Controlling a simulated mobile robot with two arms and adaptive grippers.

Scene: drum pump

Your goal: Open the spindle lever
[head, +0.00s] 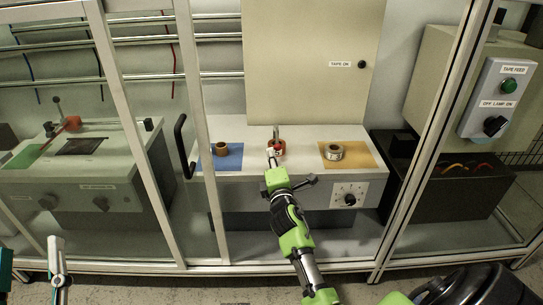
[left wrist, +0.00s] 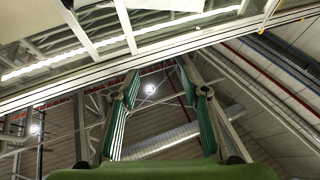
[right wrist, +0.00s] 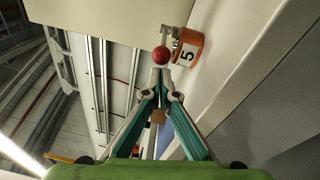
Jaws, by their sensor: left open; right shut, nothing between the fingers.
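The spindle lever, with a red ball knob (right wrist: 162,55), stands beside an orange roll marked 5 (right wrist: 187,48) in the right wrist view. In the head view the roll (head: 277,147) sits at the middle of the white bench top, around an upright metal spindle (head: 276,132). My right gripper (head: 271,156) is shut and empty, with its fingertips (right wrist: 160,72) right by the red knob; I cannot tell whether they touch it. My left gripper (head: 32,262) is low at the left edge, open and empty, far from the bench. Its open fingers (left wrist: 160,70) show in the left wrist view.
A brown roll on a blue mat (head: 234,162) lies left of the spindle, a grey roll (head: 333,152) on a tan mat lies right. A beige cabinet (head: 300,70) stands behind. Glass-panel frame posts (head: 200,130) and a black door handle (head: 181,145) are on the left.

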